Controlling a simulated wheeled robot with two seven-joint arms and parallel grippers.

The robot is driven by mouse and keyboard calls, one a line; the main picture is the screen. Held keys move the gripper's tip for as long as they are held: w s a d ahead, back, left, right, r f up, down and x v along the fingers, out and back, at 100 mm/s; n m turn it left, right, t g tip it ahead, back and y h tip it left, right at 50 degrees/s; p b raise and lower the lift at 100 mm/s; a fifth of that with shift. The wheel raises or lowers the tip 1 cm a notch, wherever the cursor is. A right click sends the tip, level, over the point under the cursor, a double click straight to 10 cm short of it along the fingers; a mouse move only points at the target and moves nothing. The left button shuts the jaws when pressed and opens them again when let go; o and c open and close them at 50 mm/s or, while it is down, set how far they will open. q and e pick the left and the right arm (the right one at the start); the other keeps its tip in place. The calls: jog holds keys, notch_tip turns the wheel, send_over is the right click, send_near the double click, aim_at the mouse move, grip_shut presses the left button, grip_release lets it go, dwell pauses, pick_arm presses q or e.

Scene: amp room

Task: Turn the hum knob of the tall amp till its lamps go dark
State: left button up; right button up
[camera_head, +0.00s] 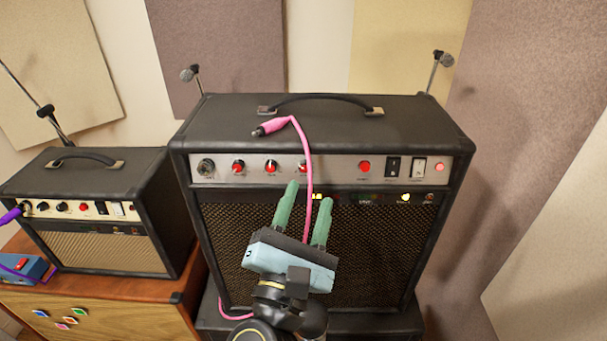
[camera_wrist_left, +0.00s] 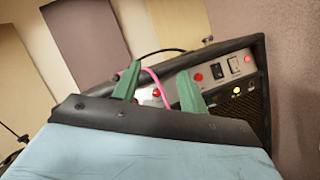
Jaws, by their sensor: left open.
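The tall amp (camera_head: 320,110) is dark, with a grilled front and a silver control panel. Three red-capped knobs sit on its panel: left (camera_head: 238,166), middle (camera_head: 271,166) and right (camera_head: 302,166). Their labels are too small to read, so I cannot tell which is hum. A yellow lamp (camera_head: 405,197) is lit below the panel; another yellow glow shows near the fingers. My left gripper (camera_head: 309,192) is open and empty, its green fingers pointing up just below the right knob. In the left wrist view a red knob (camera_wrist_left: 156,92) shows between the fingers. My right gripper is out of view.
A pink cable (camera_head: 306,160) lies over the amp's top and hangs down its front beside the right knob. A red button (camera_head: 364,166) and two switches (camera_head: 393,167) are farther right. A smaller amp (camera_head: 100,210) stands left on a wooden cabinet (camera_head: 140,305).

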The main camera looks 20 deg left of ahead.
aim_at(304, 169)
pick_arm(q)
notch_tip(304, 169, down, 6)
jog(key=w+a+n+g+y, duration=0.2)
jog(key=n+g+y, duration=0.3)
jog(key=n, duration=0.5)
jog(key=x, duration=0.4)
jog(key=p+x, duration=0.1)
jog(key=x, duration=0.3)
jog(key=p+x, duration=0.1)
jog(key=x, duration=0.4)
jog(key=shift+w+d+r, duration=0.1)
jog(key=shift+d+r, duration=0.1)
jog(key=shift+d, duration=0.15)
jog(key=shift+c, duration=0.3)
grip_shut()
jog(key=m+p, duration=0.2)
jog(key=p, duration=0.1)
jog(key=m+h+p, duration=0.1)
jog(key=m+p, duration=0.1)
jog(key=p, duration=0.1)
jog(key=shift+r+h+p, duration=0.25)
jog(key=shift+h+p, duration=0.05)
jog(key=shift+f+m+p, duration=0.1)
jog(key=shift+m+p, duration=0.35)
jog(key=shift+m, duration=0.05)
jog(key=shift+f, duration=0.1)
